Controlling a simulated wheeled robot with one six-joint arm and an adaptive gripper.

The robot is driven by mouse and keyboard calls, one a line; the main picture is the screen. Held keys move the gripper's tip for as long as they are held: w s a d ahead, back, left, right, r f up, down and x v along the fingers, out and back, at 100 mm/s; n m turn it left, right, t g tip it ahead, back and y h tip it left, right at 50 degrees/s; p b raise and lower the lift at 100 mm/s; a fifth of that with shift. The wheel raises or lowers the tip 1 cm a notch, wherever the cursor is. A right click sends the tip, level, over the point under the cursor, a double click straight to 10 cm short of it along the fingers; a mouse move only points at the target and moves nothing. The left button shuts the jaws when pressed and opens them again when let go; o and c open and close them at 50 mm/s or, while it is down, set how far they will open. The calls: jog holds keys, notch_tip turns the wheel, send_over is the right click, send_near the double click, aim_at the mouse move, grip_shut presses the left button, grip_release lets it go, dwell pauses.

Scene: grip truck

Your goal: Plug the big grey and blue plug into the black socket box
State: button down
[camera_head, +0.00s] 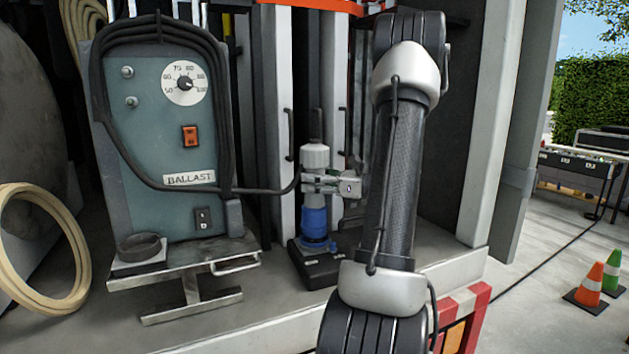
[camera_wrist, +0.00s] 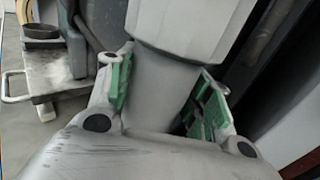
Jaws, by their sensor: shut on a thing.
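The big plug (camera_head: 315,158) is grey on top with a blue lower part (camera_head: 314,218), and stands upright. Its blue end is at the black socket box (camera_head: 318,264) on the truck bed, at a blue ring on the box's top; I cannot tell how deep it sits. My gripper (camera_head: 322,183) comes from the right and is shut on the plug's grey middle. In the wrist view the green finger pads lie on both sides of the grey plug body (camera_wrist: 165,85); the blue part and socket are hidden there.
The ballast unit (camera_head: 165,130) stands on a metal stand to the left, and its black cable (camera_head: 255,190) runs to the plug. Pale posts stand behind the plug. Traffic cones (camera_head: 590,285) stand on the ground at right.

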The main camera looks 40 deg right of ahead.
jog(key=shift+f, duration=1.55)
dwell(0.5)
jog(key=c, duration=0.5)
grip_release()
jog(key=shift+c, duration=0.2)
jog(key=o, duration=0.3)
jog(key=shift+f, duration=0.1)
jog(key=shift+r, duration=2.55)
